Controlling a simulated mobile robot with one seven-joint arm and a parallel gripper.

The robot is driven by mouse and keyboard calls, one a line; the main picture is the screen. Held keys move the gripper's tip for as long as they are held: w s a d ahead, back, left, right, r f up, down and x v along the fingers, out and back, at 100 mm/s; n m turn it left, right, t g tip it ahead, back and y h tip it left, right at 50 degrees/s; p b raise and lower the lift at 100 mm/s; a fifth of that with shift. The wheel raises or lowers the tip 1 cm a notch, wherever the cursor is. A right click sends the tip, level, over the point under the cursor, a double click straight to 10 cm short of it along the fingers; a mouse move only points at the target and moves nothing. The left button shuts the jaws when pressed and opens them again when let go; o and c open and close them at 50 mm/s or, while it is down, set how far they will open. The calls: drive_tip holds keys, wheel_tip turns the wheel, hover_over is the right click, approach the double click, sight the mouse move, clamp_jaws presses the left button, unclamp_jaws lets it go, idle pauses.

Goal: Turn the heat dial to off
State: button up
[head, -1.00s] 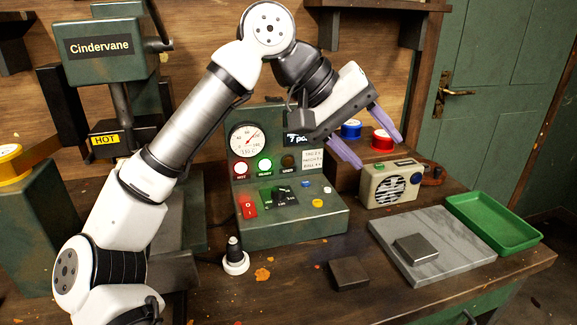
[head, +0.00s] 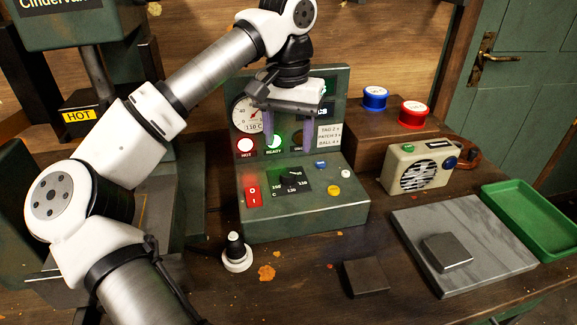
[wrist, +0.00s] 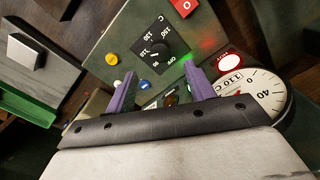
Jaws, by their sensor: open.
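The heat dial (head: 291,179) is a black knob on a black plate with white temperature marks, on the sloped front of the green control box (head: 310,215). In the wrist view the dial (wrist: 160,50) shows beyond my fingertips, with "OFF" on the side nearer them. I cannot tell exactly where its pointer sits. My gripper (head: 289,142) hangs in front of the box's upright panel, above the dial, purple fingers pointing down. It is open and empty, and the fingers (wrist: 158,70) are apart from the dial. The gripper covers part of the gauge and display.
A red rocker switch (head: 253,190) sits left of the dial; blue (head: 320,165) and yellow (head: 334,190) buttons sit right. The round gauge (head: 245,115) and a lit red HOT lamp (head: 246,146) are close by. A radio (head: 417,168) stands to the right.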

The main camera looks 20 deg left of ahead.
sight(288, 172)
wheel_tip(288, 172, down, 8)
drive_tip(key=shift+r, duration=0.2)
drive_tip(key=shift+c, duration=0.4)
drive_tip(key=c, duration=0.9)
